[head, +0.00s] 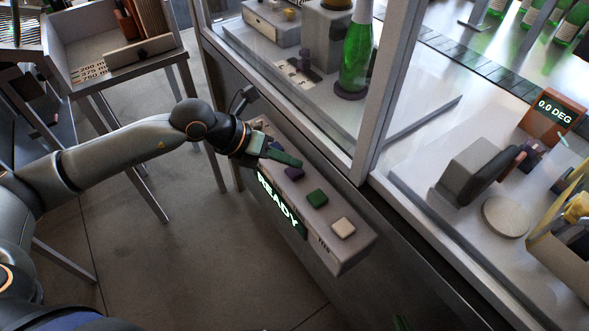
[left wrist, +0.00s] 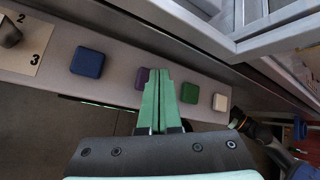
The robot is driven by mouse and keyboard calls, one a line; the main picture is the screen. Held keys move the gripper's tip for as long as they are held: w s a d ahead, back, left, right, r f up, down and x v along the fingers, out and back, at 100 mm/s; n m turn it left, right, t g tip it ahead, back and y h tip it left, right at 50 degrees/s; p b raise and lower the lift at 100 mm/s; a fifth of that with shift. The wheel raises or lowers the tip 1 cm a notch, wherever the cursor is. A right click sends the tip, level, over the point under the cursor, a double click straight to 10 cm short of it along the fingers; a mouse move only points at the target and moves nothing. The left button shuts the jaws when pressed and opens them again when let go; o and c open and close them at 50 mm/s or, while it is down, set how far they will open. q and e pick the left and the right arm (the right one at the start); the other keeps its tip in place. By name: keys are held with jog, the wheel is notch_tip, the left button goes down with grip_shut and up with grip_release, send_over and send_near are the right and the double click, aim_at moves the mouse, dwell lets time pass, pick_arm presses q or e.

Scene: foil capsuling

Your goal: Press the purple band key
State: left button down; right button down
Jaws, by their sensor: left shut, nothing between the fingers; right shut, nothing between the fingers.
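The purple band key (head: 294,173) is a small square button on the sloping grey key panel (head: 348,252). My left gripper (head: 299,163) is shut and empty, its green fingertips just above and beside the purple key. In the left wrist view, the purple key (left wrist: 142,78) shows left of the shut fingertips (left wrist: 160,72), which partly cover it. Contact cannot be told. The green key (head: 316,198) and white key (head: 342,228) lie nearer. The blue key (left wrist: 87,62) lies on the other side.
The panel's front display (head: 278,205) reads READY. A knob (left wrist: 10,35) with a numbered plate is at the panel's far end. A framed glass enclosure rises behind the panel, with a green bottle (head: 356,55) inside. A tray stand (head: 120,60) is at upper left.

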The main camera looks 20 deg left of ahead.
aim_at(289, 173)
pick_arm(q)
jog(key=shift+f, duration=0.25)
jog(key=shift+f+b, duration=0.6)
dwell(0.6)
jog(key=shift+r, duration=0.1)
jog(key=shift+r+p, duration=0.65)
jog(key=shift+r, duration=0.25)
jog(key=shift+r, duration=0.1)
notch_tip(289, 173, up, 5)
jog(key=p, duration=0.3)
dwell(0.6)
